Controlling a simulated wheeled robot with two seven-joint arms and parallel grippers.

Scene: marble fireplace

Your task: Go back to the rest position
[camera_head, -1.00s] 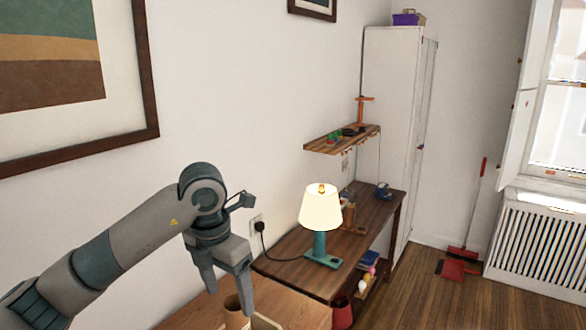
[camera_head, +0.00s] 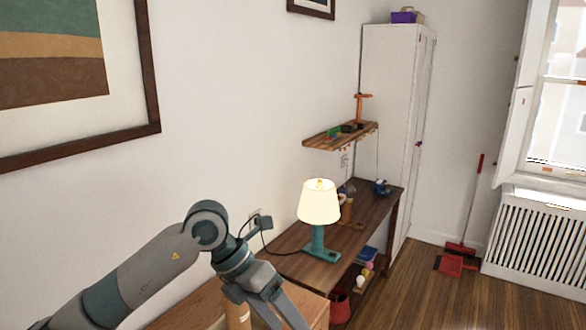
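My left gripper (camera_head: 284,318) hangs over the near wooden surface, its fingers pointing down and to the right toward the bottom edge of the view. The fingers stand apart with nothing seen between them. My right gripper is out of view.
The near wooden surface (camera_head: 190,310) adjoins a dark desk (camera_head: 345,240) with a lit teal lamp (camera_head: 319,245). A wall shelf (camera_head: 340,137) hangs above the desk. A white cabinet (camera_head: 390,110) stands behind.

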